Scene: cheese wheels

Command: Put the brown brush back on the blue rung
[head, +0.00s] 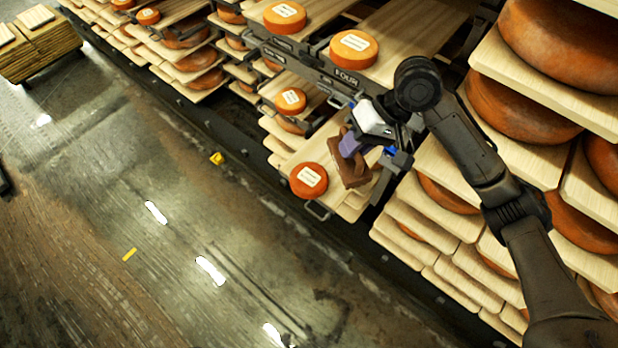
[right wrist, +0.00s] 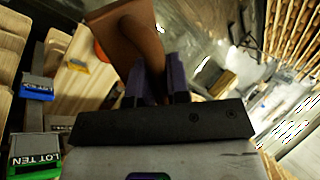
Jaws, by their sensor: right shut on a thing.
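The brown brush (head: 350,168) is held at the end of my right arm, in front of the rack. My right gripper (head: 350,143) has purple fingers closed on it. In the right wrist view, the brush (right wrist: 122,35) rises between the purple fingers of the right gripper (right wrist: 160,80), its handle between them and its broad flat part tilted up to the left. A blue-edged rung (right wrist: 38,88) with a label stands to the left of the gripper, apart from the brush. In the head view, a small blue part (head: 391,151) shows beside the gripper, partly hidden. My left gripper is out of view.
A green-edged label block (right wrist: 35,152) and a yellow one (right wrist: 78,66) are near the blue rung. An orange cheese wheel (head: 308,180) sits on a board just left of the brush. Loaded shelves flank my right arm. The aisle floor (head: 130,210) is largely clear.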

